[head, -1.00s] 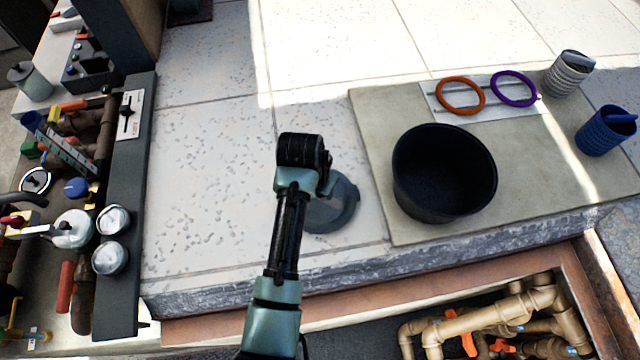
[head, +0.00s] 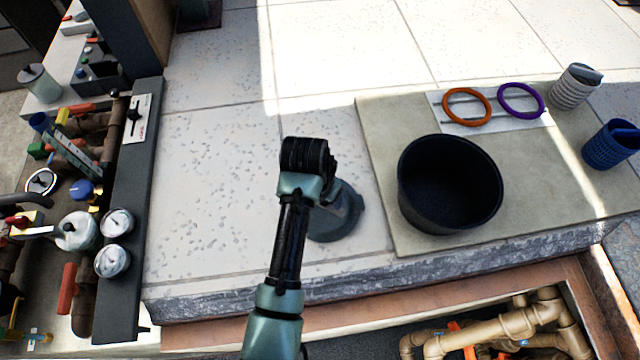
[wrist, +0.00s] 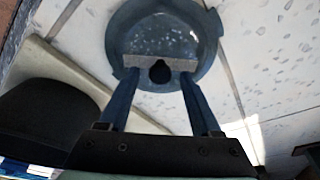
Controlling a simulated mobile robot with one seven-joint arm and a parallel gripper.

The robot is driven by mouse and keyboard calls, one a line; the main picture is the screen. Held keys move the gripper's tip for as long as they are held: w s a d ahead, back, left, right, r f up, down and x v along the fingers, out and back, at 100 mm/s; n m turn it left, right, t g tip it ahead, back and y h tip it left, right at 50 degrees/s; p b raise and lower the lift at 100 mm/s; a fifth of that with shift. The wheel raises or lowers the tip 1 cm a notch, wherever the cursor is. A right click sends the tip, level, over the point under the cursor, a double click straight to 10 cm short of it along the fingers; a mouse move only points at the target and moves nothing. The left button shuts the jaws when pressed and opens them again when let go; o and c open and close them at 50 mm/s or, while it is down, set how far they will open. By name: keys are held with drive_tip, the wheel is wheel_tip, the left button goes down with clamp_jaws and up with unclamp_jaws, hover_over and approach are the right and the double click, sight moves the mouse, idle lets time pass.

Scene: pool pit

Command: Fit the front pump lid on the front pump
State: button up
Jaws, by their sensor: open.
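A round grey-blue lid (head: 345,222) lies on the pale tiles just left of the mat, partly hidden behind my arm in the head view. In the wrist view the lid (wrist: 165,35) shows a wide rim, a clear-looking middle, a grey bar and a dark knob. My gripper (wrist: 159,74) is open over the lid, with one blue finger on each side of the knob. I cannot tell whether the fingers touch it. In the head view my arm hides the fingers. I cannot tell for certain which fitting at the left is the front pump.
A black bucket (head: 416,204) stands on the beige mat (head: 545,160) right of the lid. Orange (head: 446,100) and purple (head: 501,96) rings lie behind it. Gauges (head: 112,261) and pipes line the left. A pit with tan pipes (head: 490,325) opens in front of the ledge.

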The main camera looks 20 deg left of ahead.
drive_tip(key=b+v, duration=0.1)
drive_tip(key=v, duration=0.9)
drive_tip(key=shift+r+b, duration=0.3)
drive_tip(key=shift+r, duration=0.1)
drive_tip(key=shift+s, duration=0.1)
drive_tip(key=w+d+r+t+y, duration=0.1)
drive_tip(key=w+d+r+t, duration=0.1)
drive_tip(key=w+r+t, duration=0.35)
drive_tip(key=w+d+r+t, duration=0.25)
drive_tip(key=w+r, duration=0.35)
drive_tip(key=r, duration=0.5)
drive_tip(key=d+r+t, duration=0.4)
drive_tip(key=r+t, duration=0.2)
drive_tip(key=r, duration=1)
drive_tip(key=s+d+r+t, duration=0.2)
drive_tip(key=s+r+t, duration=0.1)
drive_tip(key=r, duration=0.4)
drive_tip(key=s+d+r+t, duration=0.2)
drive_tip(key=s+r+t, duration=0.2)
drive_tip(key=s+r, duration=0.2)
drive_tip(key=s+d+r+n+t+h, duration=0.1)
drive_tip(key=s+r, duration=0.4)
drive_tip(key=r, duration=0.5)
drive_tip(key=d+t, duration=0.1)
drive_tip(key=t, duration=0.1)
drive_tip(key=shift+t, duration=0.3)
drive_tip(key=shift+d+f, duration=0.1)
